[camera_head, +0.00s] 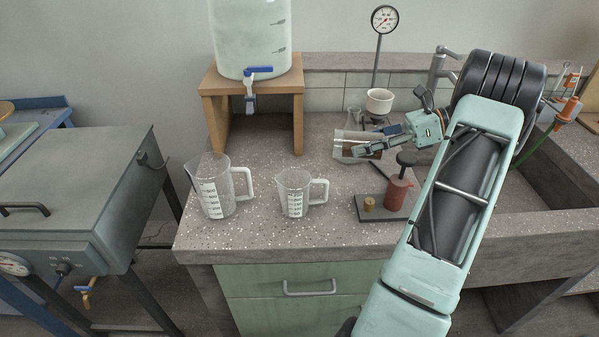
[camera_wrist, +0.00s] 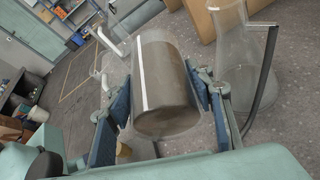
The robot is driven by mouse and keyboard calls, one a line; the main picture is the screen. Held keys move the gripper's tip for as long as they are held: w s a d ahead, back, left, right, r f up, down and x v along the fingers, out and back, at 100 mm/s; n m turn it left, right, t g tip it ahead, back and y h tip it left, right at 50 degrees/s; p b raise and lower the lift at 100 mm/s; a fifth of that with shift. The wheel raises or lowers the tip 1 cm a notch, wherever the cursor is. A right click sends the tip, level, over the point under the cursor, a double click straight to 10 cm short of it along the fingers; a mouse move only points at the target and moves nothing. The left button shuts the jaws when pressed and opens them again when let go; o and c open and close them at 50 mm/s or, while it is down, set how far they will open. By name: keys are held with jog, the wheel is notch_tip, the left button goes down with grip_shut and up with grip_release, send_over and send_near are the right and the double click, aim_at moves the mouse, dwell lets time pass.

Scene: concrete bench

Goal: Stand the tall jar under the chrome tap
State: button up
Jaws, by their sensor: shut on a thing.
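The tall jar (camera_head: 345,146) is clear with something brown inside. In the head view my gripper (camera_head: 372,143) holds it above the middle of the bench; its exact tilt and height are hard to tell. In the wrist view the jar (camera_wrist: 165,85) shows as a grey-brown cylinder with a white stripe, between the two blue-padded fingers of my gripper (camera_wrist: 162,100), which is shut on it. The chrome tap (camera_head: 437,72) stands at the back right by the sink, partly behind my arm, well to the right of the jar.
A clear conical flask (camera_wrist: 245,65) stands close beside the jar. A white bowl (camera_head: 379,101) and a gauge (camera_head: 384,19) are behind. Two measuring jugs (camera_head: 212,192) (camera_head: 294,195) are left. The sink (camera_head: 560,171) is right.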

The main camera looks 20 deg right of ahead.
jog(key=w+a+b, duration=0.1)
jog(key=w+a, duration=0.1)
jog(key=a, duration=0.4)
jog(key=w+a+f+b, duration=0.1)
jog(key=w+a, duration=0.2)
jog(key=a, duration=0.3)
jog(key=w+a+b, duration=0.1)
jog(key=w+a, duration=0.1)
jog(key=a, duration=0.4)
jog(key=shift+w+a+f+b, duration=0.15)
jog(key=shift+w+f+b, duration=0.15)
jog(key=shift+f, duration=0.25)
jog(key=shift+a+f+b, duration=0.1)
jog(key=shift+f+b, duration=0.25)
jog(key=shift+f, duration=1.85)
jog(key=shift+f, duration=0.2)
jog(key=o, duration=1.4)
jog(key=shift+f+b, duration=0.2)
jog(key=shift+b, duration=0.3)
